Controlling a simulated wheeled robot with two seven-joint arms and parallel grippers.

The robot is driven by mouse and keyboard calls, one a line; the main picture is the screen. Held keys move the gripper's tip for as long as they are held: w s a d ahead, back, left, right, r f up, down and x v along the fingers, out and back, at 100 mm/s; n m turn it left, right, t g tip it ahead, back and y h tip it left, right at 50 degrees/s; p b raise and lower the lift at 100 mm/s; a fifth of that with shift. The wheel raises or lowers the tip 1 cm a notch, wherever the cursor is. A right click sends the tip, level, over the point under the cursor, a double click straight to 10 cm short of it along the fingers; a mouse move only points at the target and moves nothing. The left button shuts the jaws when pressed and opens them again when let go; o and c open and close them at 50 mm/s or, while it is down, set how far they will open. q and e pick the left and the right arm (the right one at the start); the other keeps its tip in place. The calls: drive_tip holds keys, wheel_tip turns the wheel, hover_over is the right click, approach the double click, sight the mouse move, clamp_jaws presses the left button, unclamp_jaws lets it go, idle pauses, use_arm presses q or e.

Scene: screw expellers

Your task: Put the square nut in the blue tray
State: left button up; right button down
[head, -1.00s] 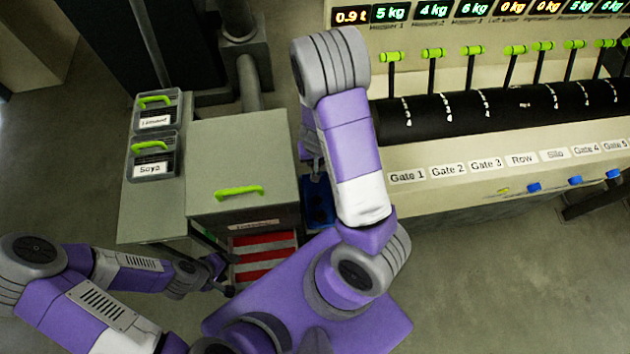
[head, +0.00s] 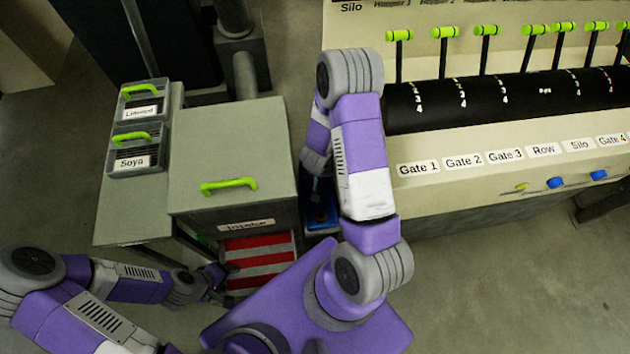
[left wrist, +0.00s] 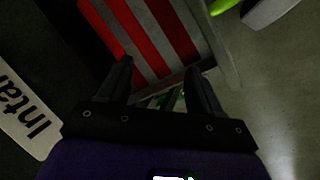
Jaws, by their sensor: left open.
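The square nut cannot be made out in either view. A blue tray-like thing (head: 320,218) shows low beside the intake box in the head view, partly hidden by my right arm. My left gripper (head: 228,284) is at the left edge of a red-and-white striped panel (head: 262,243). In the left wrist view the open fingers (left wrist: 160,88) point toward the striped panel (left wrist: 150,35), with nothing clear between them. A small green thing (left wrist: 178,103) shows beyond the fingers. My right gripper is mostly hidden behind its own arm, near the blue thing.
The intake box (head: 228,150) with a green handle stands behind the striped panel. Two bins marked Linseed (head: 140,100) and Soya (head: 135,152) sit at left. The machine with gate labels (head: 500,155) fills the right side. Bare floor lies at front right.

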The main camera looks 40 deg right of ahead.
drive_tip(key=shift+f, duration=0.45)
use_arm(q)
drive_tip(key=shift+f, duration=0.2)
use_arm(e)
drive_tip(key=shift+r, duration=0.15)
drive_tip(key=c, duration=1.3)
unclamp_jaws()
drive_tip(key=shift+f, duration=0.2)
drive_tip(key=o, duration=0.4)
use_arm(q)
drive_tip(key=shift+f, duration=0.1)
use_arm(e)
drive_tip(key=shift+o, duration=0.2)
drive_tip(key=shift+r, duration=0.1)
use_arm(q)
wheel_tip(320, 180, up, 7)
drive_tip(key=p, duration=0.6)
drive_tip(key=shift+p, duration=0.4)
use_arm(e)
wheel_tip(320, 180, up, 12)
drive_tip(key=s, duration=0.1)
drive_tip(key=shift+s+a, duration=0.3)
drive_tip(key=shift+a, duration=0.1)
use_arm(q)
drive_tip(key=shift+f, duration=0.1)
